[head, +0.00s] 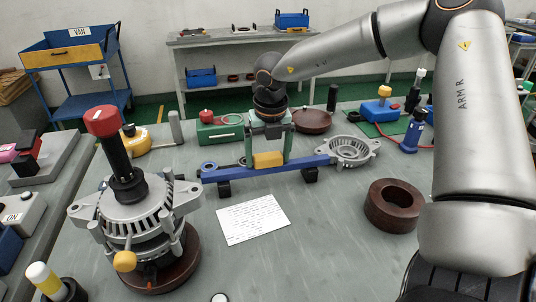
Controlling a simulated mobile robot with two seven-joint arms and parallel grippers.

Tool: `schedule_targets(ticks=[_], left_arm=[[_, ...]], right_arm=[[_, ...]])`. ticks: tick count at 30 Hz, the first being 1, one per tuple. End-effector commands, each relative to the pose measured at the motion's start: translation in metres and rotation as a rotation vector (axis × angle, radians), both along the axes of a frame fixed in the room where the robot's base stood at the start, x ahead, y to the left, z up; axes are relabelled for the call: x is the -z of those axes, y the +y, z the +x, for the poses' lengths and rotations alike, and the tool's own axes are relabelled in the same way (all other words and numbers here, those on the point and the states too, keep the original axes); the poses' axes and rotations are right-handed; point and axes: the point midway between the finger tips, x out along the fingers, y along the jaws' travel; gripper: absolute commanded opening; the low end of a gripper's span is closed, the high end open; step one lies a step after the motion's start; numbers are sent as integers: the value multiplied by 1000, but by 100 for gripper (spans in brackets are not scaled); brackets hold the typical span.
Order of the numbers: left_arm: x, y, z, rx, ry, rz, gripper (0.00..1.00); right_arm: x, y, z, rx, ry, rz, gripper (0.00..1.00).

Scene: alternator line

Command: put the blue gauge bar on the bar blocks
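The blue gauge bar (225,174) lies roughly level across the middle of the bench, with a yellow block (268,159) at its middle. One black bar block (224,188) is under its left part and another black bar block (310,175) under its right part. The bar looks to be on both blocks, but a small gap cannot be ruled out. My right gripper (268,149) points down at the bar's middle, its fingers on either side of the yellow block. Whether they press on it cannot be made out. My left gripper is out of view.
An alternator (135,212) with a red-topped black shaft stands front left on a brown ring. A white paper (253,219) lies before the bar. A brown ring (392,206) is at right, and a metal housing (352,150) sits close to the bar's right end.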

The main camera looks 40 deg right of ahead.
Motion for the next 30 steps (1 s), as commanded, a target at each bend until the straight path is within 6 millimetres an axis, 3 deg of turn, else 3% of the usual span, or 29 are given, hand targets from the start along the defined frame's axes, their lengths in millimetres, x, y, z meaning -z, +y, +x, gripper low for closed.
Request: schedule_targets(ticks=[11, 24, 30], left_arm=[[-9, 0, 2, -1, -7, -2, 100], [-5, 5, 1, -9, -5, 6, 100], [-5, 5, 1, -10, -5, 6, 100]], right_arm=[[-6, 0, 0, 0, 0, 1, 100], [-93, 6, -11, 1, -5, 0, 100], [-117, 8, -14, -1, -1, -1, 100]])
